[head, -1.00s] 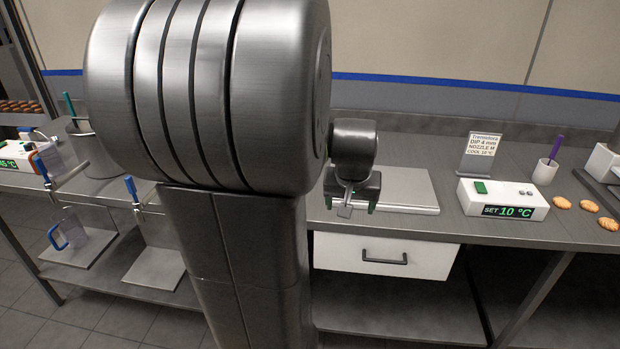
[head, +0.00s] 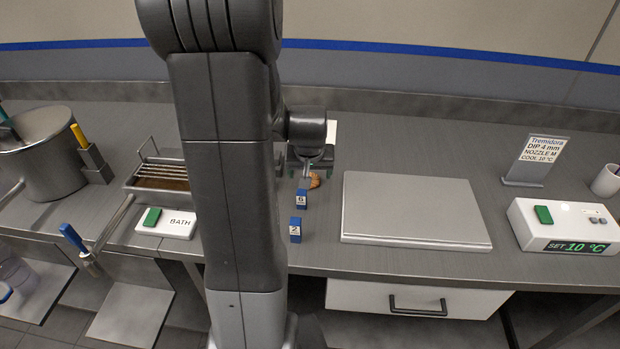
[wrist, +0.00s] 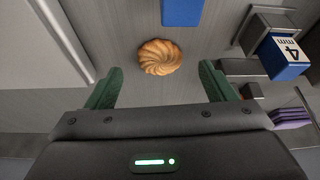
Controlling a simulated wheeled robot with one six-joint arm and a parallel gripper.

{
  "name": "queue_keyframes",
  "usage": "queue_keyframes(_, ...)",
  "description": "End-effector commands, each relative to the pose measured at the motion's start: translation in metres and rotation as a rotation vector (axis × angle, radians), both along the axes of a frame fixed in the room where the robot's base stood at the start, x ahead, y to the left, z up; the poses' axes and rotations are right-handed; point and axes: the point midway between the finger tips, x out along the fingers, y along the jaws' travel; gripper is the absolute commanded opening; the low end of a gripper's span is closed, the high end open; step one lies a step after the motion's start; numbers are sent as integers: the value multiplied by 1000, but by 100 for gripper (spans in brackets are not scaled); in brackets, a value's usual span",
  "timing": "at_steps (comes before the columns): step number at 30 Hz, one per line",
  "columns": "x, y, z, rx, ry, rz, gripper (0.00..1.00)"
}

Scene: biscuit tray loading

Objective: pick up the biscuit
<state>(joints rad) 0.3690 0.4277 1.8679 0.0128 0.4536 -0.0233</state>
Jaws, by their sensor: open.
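A round golden swirled biscuit (wrist: 159,57) lies on the grey counter in the wrist view, just beyond the fingertips and between their lines. It also shows in the head view (head: 315,181), partly hidden behind my gripper. My gripper (wrist: 158,82) is open, with one green finger on each side and nothing between them. In the head view my gripper (head: 307,171) is over the counter at the biscuit, left of the pale flat plate.
Blue blocks (head: 295,230) stand close by; one (wrist: 182,10) is just beyond the biscuit in the wrist view. A flat metal plate (head: 415,208) lies to the right. A bath tray (head: 160,184) and a white BATH box (head: 166,223) are to the left.

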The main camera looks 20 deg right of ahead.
Motion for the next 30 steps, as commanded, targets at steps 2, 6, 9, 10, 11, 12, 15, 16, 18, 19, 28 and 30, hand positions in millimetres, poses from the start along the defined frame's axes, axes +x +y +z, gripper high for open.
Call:
queue_keyframes(2,3,-2,-9,1,3,0,77)
queue_keyframes(6,7,-3,-19,0,1,0,77)
queue_keyframes(9,8,-3,-22,0,0,1,77)
queue_keyframes(10,8,-3,-22,0,0,1,77)
queue_keyframes(11,8,-3,-22,0,0,1,77)
queue_keyframes(12,8,-3,-22,0,0,1,77)
queue_keyframes(15,8,-3,-22,0,0,1,77)
queue_keyframes(16,8,-3,-22,0,0,1,71)
queue_keyframes(18,8,-3,-22,0,0,1,57)
queue_keyframes(19,8,-3,-22,0,0,1,51)
queue_keyframes(28,8,-3,-22,0,0,1,42)
queue_keyframes(30,8,-4,-21,-1,-1,1,42)
